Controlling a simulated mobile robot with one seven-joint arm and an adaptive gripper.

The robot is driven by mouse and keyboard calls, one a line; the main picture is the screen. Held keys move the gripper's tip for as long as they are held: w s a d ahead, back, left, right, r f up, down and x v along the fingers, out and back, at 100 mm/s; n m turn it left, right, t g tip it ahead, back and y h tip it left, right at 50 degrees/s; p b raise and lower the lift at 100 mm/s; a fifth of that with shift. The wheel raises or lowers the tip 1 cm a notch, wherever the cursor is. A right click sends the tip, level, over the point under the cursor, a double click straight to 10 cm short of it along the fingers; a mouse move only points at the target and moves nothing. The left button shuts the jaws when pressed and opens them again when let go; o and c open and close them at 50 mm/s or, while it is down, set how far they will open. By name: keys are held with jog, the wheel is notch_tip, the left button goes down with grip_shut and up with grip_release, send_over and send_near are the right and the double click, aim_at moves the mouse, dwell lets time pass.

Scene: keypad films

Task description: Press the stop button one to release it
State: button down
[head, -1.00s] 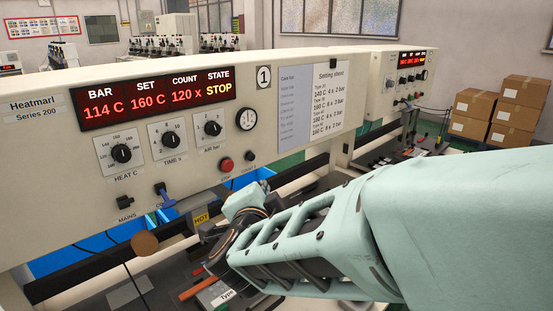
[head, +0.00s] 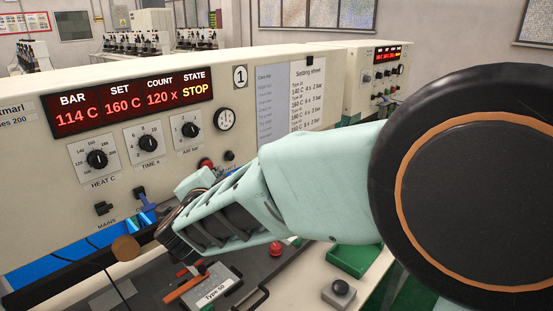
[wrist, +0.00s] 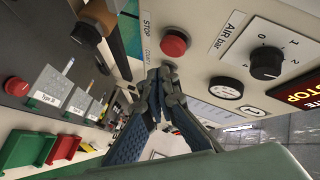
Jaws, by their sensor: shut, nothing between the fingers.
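The red stop button (head: 206,163) is on the cream front panel below the AIR dial, partly covered by my arm. In the wrist view the red stop button (wrist: 174,43) stands out beside a STOP label. My gripper (wrist: 165,72) is shut and empty, its fingertips close to the panel just below the red button in that picture. A small gap shows between them and the button, and I cannot tell whether they touch the panel. The display (head: 134,103) reads 114 C, 160 C, 120 x and STOP.
Near the button are the AIR dial (wrist: 266,62) and a round gauge (wrist: 226,89).

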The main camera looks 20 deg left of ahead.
jog(key=shift+w+a, duration=0.3)
jog(key=shift+a, duration=0.2)
dwell(1.2)
jog(key=shift+w+a, duration=0.2)
jog(key=shift+a, duration=0.15)
jog(key=shift+w+a, duration=0.2)
jog(key=shift+a, duration=0.2)
dwell(0.6)
dwell(0.4)
jog(key=shift+s+d, duration=0.4)
jog(key=shift+d, duration=0.4)
jog(key=d, duration=0.1)
jog(key=s+d+b, duration=0.1)
jog(key=d, duration=0.1)
jog(key=s+d, duration=0.1)
jog(key=shift+s+d, duration=0.15)
jog(key=shift+d, duration=0.05)
